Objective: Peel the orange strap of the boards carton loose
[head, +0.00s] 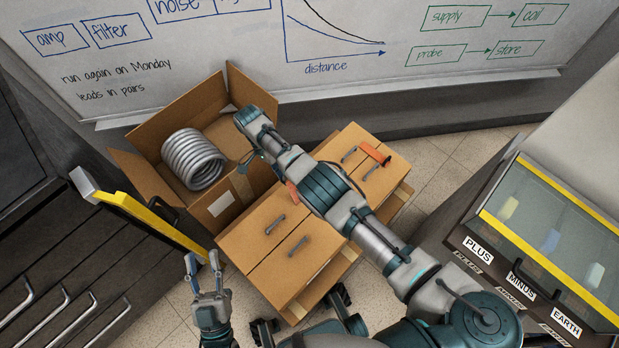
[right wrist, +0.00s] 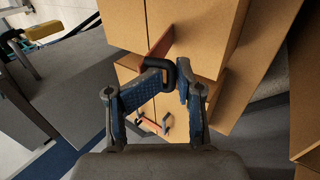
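The boards carton (head: 287,258) looks like a closed brown box with dark handles on top, and my right arm crosses over it. An orange strap end (head: 375,153) shows at its far right; another orange piece (head: 293,190) shows beside my arm. In the right wrist view, an orange strap (right wrist: 160,42) runs just beyond the fingertips of my right gripper (right wrist: 173,72). My left gripper (head: 203,264) is open and empty, left of the carton.
An open carton (head: 213,208) with a grey coil (head: 194,159) stands behind on the left. A yellow-edged panel (head: 150,220) lies close to my left gripper. A bin unit with a yellow frame (head: 545,246) stands at right. A whiteboard (head: 400,55) closes the back.

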